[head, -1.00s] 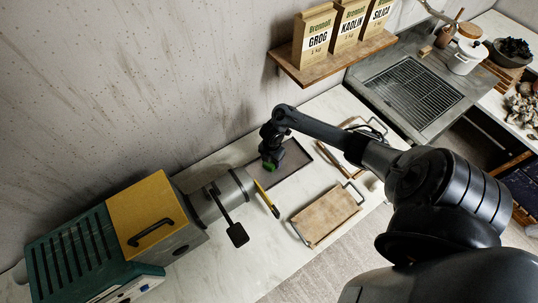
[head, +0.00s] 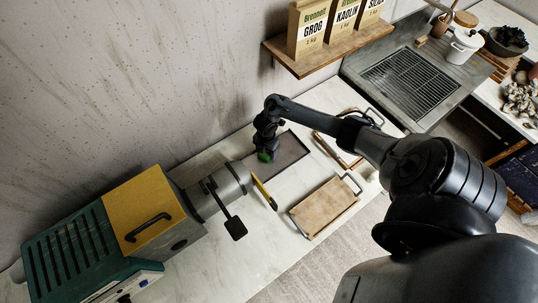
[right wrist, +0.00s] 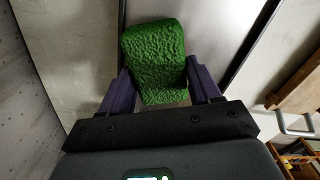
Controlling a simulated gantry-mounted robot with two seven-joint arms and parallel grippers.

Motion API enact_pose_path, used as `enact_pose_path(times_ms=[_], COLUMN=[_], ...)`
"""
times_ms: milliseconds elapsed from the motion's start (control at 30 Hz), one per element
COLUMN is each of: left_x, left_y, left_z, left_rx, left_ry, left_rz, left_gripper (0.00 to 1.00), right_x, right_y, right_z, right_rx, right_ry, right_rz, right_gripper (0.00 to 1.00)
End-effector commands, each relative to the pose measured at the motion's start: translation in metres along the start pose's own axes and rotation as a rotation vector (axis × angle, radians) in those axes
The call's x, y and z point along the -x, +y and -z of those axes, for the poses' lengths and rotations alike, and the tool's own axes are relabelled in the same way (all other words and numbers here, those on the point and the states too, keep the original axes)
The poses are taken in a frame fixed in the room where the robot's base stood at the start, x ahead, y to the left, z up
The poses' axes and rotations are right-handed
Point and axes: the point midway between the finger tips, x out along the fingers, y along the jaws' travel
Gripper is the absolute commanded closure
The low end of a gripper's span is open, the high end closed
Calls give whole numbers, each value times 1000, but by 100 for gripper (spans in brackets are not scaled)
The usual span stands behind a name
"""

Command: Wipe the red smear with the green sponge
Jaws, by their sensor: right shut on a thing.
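The green sponge (right wrist: 155,60) is clamped between the two fingers of my right gripper (right wrist: 162,88) in the right wrist view. In the head view the sponge (head: 265,156) shows as a small green patch under my right gripper (head: 266,150), at the left part of a dark grey tray or mat (head: 290,152) on the counter. I cannot tell whether the sponge touches the surface. I see no red smear in either view; the arm and sponge may hide it. My left gripper is not in view.
A green and yellow machine (head: 150,215) with a grey barrel stands at left, close to the sponge. A wooden board with handles (head: 324,205) lies in front on the pale counter (head: 250,255). A shelf (head: 330,52) with several bags hangs behind. A sink grate (head: 408,85) lies at the back right.

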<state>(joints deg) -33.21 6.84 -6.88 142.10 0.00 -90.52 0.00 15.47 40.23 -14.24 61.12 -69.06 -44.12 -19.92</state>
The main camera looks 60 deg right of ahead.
Motion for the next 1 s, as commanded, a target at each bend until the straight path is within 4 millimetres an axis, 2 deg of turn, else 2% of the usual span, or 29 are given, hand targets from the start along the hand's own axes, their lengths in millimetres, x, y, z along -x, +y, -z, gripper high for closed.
enact_pose_path(times_ms=[100, 533, 567, 667, 1000], left_x=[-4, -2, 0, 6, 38], left_y=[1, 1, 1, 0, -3], left_z=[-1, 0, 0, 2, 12], left_rx=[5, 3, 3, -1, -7], left_ry=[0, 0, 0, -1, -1], left_rz=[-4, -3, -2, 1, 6], left_gripper=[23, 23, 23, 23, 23], right_x=[2, 6, 8, 14, 46], right_y=[8, 12, 12, 12, 10], right_z=[-3, -6, -6, -6, -5], right_rx=[-4, -7, -7, -7, -5], right_ry=[-3, -5, -6, -6, -4], right_rz=[-10, -17, -17, -18, -12], right_gripper=[62, 61, 66, 78, 78])
